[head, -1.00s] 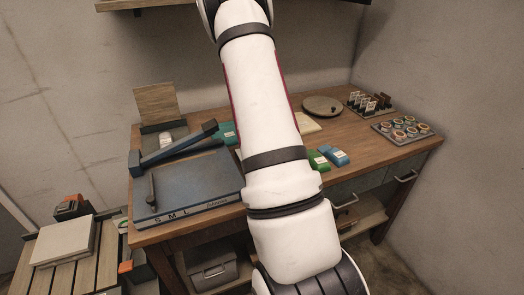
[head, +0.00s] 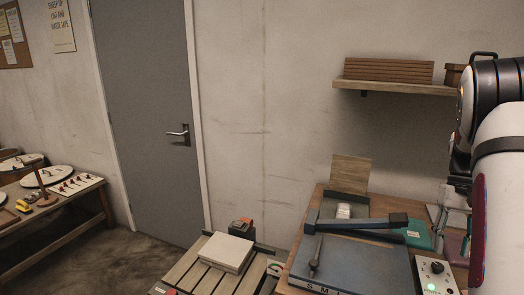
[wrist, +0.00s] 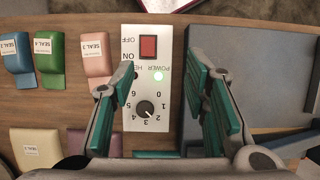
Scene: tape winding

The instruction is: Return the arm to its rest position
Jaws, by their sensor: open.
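My arm (head: 502,200) is at the right edge of the head view, white with dark bands, and partly cut off by the frame. My gripper (wrist: 160,74) shows in the wrist view with its two green-padded fingers spread apart and nothing between them. Below it is a white control box (wrist: 148,108) with a red switch, a lit green lamp and a dial. The fingers appear to sit on either side of the box from above; the height between them is hard to tell. The box (head: 434,276) also shows in the head view, beside my arm.
The wooden workbench (wrist: 60,106) carries a dark cutting board (head: 352,266) with a long lever (head: 362,223). Several coloured sealer blocks (wrist: 52,52) stand left of the box in the wrist view. A shelf (head: 395,87), a grey door (head: 145,120) and a side table (head: 75,210) are further off.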

